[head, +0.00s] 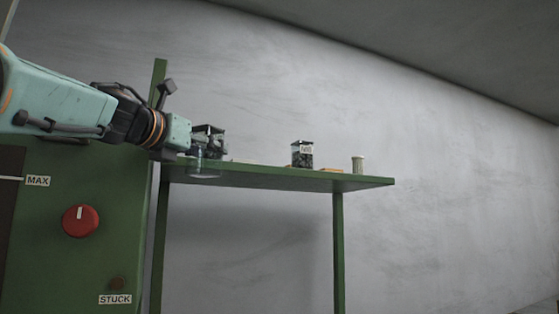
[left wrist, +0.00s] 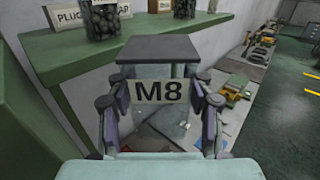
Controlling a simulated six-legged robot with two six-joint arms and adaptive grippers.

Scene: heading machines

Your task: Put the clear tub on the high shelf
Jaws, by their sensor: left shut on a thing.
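My left gripper (head: 203,147) is shut on the clear tub (head: 206,168), a see-through container at the left end of the high shelf (head: 285,179). In the left wrist view the tub (left wrist: 160,72) has a dark lid and an M8 label, and it stands upright between the two fingers of my left gripper (left wrist: 160,108). There it hangs in front of the green shelf's edge (left wrist: 62,52), with the floor area showing below it. Its contents are hard to make out. My right gripper is not in view.
Shelf room shows between the tub and the jar. A green cabinet (head: 75,260) with a red knob (head: 80,220) stands at the left.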

